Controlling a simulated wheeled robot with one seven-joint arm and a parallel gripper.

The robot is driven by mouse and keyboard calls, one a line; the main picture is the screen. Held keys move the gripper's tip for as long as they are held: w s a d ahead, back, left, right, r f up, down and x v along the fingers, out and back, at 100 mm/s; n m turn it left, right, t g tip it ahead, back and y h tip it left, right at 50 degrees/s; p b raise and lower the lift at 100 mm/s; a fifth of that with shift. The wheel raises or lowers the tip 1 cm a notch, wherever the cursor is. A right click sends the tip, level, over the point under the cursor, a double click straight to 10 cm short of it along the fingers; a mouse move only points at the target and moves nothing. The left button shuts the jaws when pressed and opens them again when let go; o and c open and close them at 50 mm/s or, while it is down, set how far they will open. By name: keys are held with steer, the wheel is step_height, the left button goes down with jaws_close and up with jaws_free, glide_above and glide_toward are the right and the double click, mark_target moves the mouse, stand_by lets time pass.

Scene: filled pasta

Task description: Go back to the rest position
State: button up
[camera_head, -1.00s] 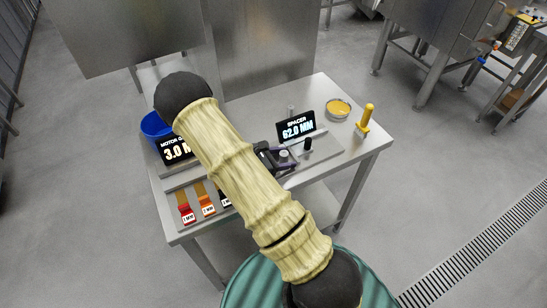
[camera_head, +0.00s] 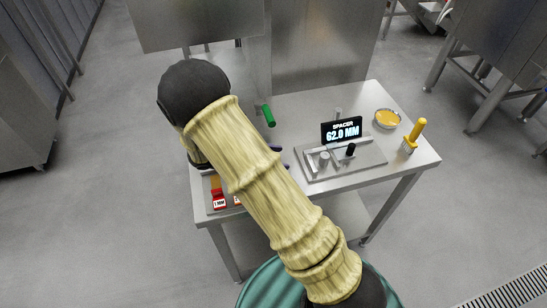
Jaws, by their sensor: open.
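My arm, in a pale ribbed cover with dark joints, reaches across the picture from the lower right to the upper left. My gripper (camera_head: 281,157) is mostly hidden behind it. Only its purple finger parts show at the arm's right edge, apart from each other, with nothing seen between them. They are over the steel table (camera_head: 310,100), left of the grey fixture plate (camera_head: 360,165). The plate bears a grey cylinder (camera_head: 324,159) and a black knob (camera_head: 351,150).
A SPACER display (camera_head: 342,131) reading 62.0 MM stands behind the plate. A bowl of yellow filling (camera_head: 388,119) and a yellow-handled brush (camera_head: 415,134) are at the right. A green-handled item (camera_head: 268,115) is near the arm. A red 1 MM tag (camera_head: 218,198) lies front left.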

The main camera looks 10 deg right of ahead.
steer(key=shift+a+r, duration=0.15)
steer(key=shift+a, duration=0.25)
steer(key=shift+d, duration=0.1)
steer(key=s+d+r+m+t+y+p, duration=0.2)
steer(key=s+r+m+y, duration=0.7)
steer(key=m, duration=0.9)
steer(key=s+y, duration=0.2)
steer(key=y, duration=0.2)
steer(key=shift+s+d+r+y, duration=0.25)
steer(key=shift+s+r+y, duration=0.05)
steer(key=shift+s+r, duration=0.1)
steer(key=shift+c, duration=0.2)
